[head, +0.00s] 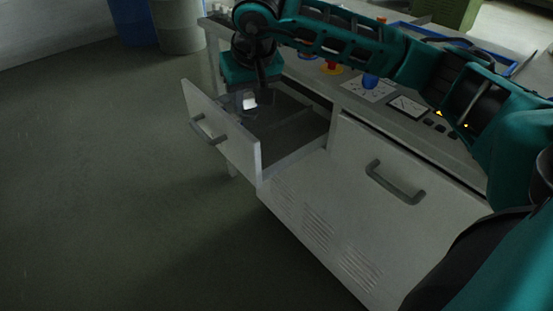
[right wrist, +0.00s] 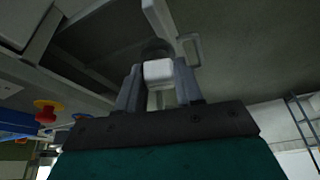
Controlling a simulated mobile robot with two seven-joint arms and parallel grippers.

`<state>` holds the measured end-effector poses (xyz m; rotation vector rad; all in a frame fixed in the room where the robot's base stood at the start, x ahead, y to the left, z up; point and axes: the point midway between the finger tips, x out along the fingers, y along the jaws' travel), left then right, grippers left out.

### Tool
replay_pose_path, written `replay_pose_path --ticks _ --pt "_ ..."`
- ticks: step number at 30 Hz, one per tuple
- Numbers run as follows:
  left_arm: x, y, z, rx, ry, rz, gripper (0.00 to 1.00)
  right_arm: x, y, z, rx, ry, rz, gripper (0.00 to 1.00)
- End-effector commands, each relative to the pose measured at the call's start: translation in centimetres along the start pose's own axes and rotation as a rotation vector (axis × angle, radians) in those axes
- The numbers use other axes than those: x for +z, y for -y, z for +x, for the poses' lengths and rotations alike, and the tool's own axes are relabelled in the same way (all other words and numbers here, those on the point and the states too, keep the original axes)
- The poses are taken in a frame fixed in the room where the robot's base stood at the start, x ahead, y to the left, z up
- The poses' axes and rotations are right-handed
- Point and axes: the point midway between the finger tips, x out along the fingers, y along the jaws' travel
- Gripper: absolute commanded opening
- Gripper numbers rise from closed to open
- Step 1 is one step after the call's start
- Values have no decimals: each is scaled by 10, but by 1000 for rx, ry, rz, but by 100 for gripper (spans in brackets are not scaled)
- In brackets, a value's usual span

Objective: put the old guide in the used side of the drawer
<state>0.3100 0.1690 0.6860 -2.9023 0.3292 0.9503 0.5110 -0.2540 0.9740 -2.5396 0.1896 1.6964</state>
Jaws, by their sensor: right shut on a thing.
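A small white block (head: 249,100), seemingly the old guide, is in my right gripper (head: 254,91). In the right wrist view the white block (right wrist: 158,73) sits between the two grey fingers, with a dark round part behind it. The gripper points down over the pulled-out drawer (head: 230,143), toward its front end. I cannot tell how far the block is above the drawer floor. My left gripper is not in view.
The grey bench (head: 330,85) carries a red-and-yellow button (head: 331,68), a blue piece (head: 370,81) and a blue-edged tray (head: 420,30). A closed cabinet front with a handle (head: 395,182) is right of the drawer. The floor at left is clear.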

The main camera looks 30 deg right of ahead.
Motion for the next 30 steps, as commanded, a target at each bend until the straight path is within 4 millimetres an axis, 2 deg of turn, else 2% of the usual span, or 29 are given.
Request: replay_pose_path --ticks 1,6,9,12,14,17,27,30 --pt "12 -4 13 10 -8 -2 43 -14 -13 14 10 -3 38 2" --pt "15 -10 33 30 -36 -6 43 -54 -56 17 45 -2 116 3" --pt "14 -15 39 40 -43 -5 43 -66 -73 16 58 -1 140 3" --pt "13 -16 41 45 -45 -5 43 -71 -83 15 65 0 150 3" --pt "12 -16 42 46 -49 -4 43 -70 -86 19 67 1 150 3" --pt "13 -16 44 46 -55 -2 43 -64 -87 35 69 3 151 3" --pt "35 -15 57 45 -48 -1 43 -28 -86 120 69 4 151 3" --pt "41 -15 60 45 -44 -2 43 -20 -86 139 68 2 152 3"
